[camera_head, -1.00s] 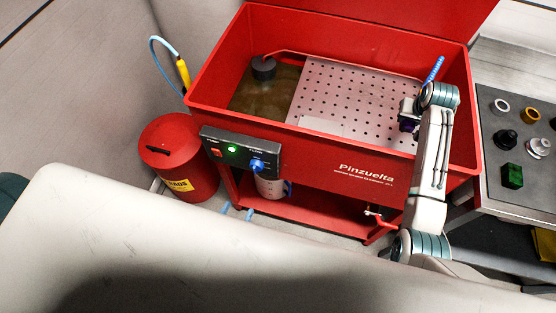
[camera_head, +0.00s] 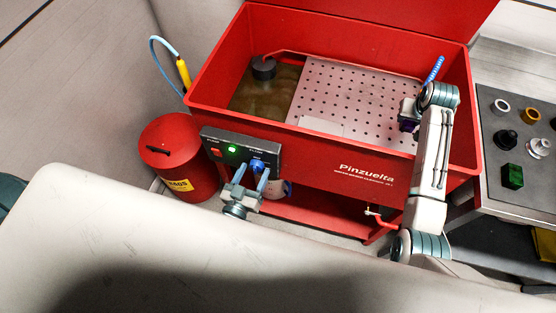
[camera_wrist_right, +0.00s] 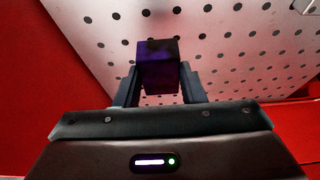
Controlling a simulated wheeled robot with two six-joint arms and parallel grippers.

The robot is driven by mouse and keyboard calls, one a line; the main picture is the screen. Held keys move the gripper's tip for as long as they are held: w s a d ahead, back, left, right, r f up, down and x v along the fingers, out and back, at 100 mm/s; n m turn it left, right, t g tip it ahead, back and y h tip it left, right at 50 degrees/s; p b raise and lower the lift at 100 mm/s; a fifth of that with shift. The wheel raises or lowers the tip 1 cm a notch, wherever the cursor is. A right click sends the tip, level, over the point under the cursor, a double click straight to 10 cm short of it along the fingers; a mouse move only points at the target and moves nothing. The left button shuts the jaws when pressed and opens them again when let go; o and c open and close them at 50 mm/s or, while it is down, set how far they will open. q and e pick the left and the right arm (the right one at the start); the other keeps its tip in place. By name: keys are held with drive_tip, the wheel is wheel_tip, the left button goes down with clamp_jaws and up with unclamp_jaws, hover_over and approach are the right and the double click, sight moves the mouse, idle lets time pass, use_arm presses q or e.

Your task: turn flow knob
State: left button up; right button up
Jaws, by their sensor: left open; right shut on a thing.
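The blue flow knob (camera_head: 257,164) sits on the right part of the dark control panel (camera_head: 225,144) on the red washer's front. My left gripper (camera_head: 251,174) is open just in front of the panel, its two fingers pointing up at the knob. One finger shows to the left of the knob and one to its right; I cannot tell whether they touch it. My right gripper (camera_head: 408,116) is over the perforated tray, shut on a dark purple block (camera_wrist_right: 158,64), which shows between its fingers in the right wrist view.
The panel also has a green light (camera_head: 232,149) and a red switch (camera_head: 215,153). A red bin (camera_head: 178,160) stands left of the washer (camera_head: 330,152). A blue-handled brush (camera_head: 435,69) lies at the tub's right rim. A bench (camera_head: 490,190) with several parts stands at right.

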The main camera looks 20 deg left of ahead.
use_arm(q)
drive_tip(key=shift+w, duration=0.15)
drive_tip(key=c, duration=1)
drive_tip(key=shift+m, duration=0.3)
drive_tip(key=m, duration=0.5)
drive_tip(key=shift+r, duration=0.1)
drive_tip(key=m+y, duration=0.1)
drive_tip(key=m, duration=0.4)
drive_tip(key=shift+r+m+g, duration=0.1)
drive_tip(key=shift+m+g, duration=0.2)
drive_tip(key=shift+g, duration=0.1)
drive_tip(key=o, duration=1)
